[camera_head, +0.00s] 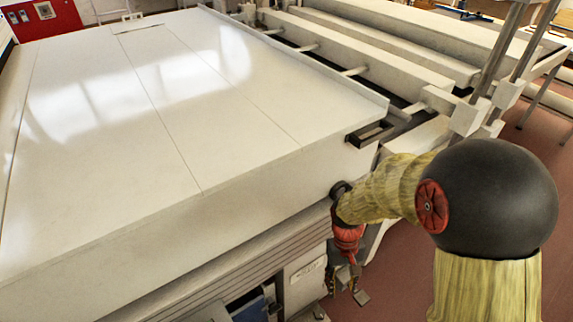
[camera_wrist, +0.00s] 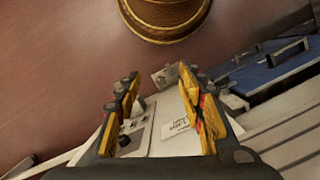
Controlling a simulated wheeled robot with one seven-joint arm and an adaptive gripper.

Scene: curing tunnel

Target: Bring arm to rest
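My gripper (camera_head: 345,281) hangs at the end of my arm, pointing down, beside the right front corner of the large pale machine housing (camera_head: 120,135). In the wrist view, my gripper (camera_wrist: 163,88) has its two yellow-and-black fingers spread wide apart, with nothing held between them. Beyond the fingers a white control box (camera_wrist: 160,128) with printed labels shows; it is also in the head view (camera_head: 305,280), left of my gripper.
White rails and beams (camera_head: 350,50) run behind the housing's right edge. A blue case (camera_wrist: 270,68) with a dark handle is at the right in the wrist view. The reddish floor (camera_head: 400,275) is open around my arm. A red panel (camera_head: 45,18) stands far left.

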